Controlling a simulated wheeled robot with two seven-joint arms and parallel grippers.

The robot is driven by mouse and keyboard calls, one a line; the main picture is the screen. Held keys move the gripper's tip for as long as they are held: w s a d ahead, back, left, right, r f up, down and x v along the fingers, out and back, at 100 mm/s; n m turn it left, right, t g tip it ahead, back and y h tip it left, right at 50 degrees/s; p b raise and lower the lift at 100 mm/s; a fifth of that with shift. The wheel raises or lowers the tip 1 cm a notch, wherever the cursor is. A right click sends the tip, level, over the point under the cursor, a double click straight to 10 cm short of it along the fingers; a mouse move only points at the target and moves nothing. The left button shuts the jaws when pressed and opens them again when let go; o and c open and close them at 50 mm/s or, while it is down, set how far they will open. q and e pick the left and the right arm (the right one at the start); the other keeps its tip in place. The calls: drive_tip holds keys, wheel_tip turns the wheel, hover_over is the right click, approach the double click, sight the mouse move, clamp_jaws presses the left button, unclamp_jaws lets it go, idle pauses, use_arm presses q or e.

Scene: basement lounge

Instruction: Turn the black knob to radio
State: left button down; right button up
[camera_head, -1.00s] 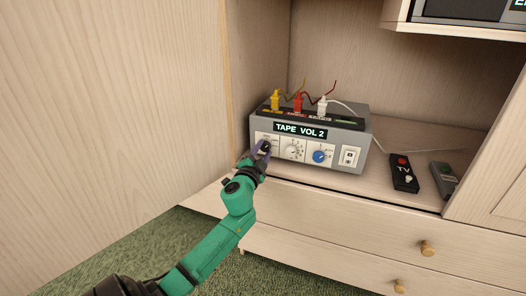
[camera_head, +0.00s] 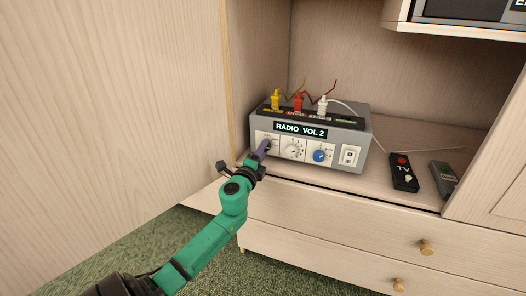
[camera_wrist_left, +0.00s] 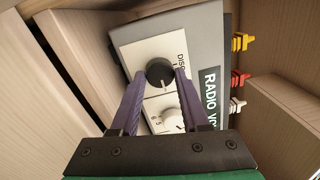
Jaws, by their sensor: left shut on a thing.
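The grey amplifier box (camera_head: 352,124) stands on the cabinet shelf, and its display (camera_head: 300,130) reads "RADIO VOL 2". My right gripper is not in view.
Yellow, red and white plugs (camera_head: 298,103) with cables stand on top of the box. A black TV remote (camera_head: 404,174) and a grey device (camera_head: 443,178) lie on the shelf at right. The cabinet side wall is close on the left.

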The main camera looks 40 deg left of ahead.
use_arm(q)
drive_tip(key=shift+f+m, duration=0.15)
drive_tip(key=shift+m, duration=0.15)
drive_tip(key=shift+c, duration=2)
unclamp_jaws()
drive_tip(key=r+v, duration=0.1)
drive_tip(key=v, duration=1.3)
drive_tip(key=shift+s+f, duration=0.3)
drive_tip(key=shift+f, duration=0.1)
drive_tip(key=shift+d, duration=0.1)
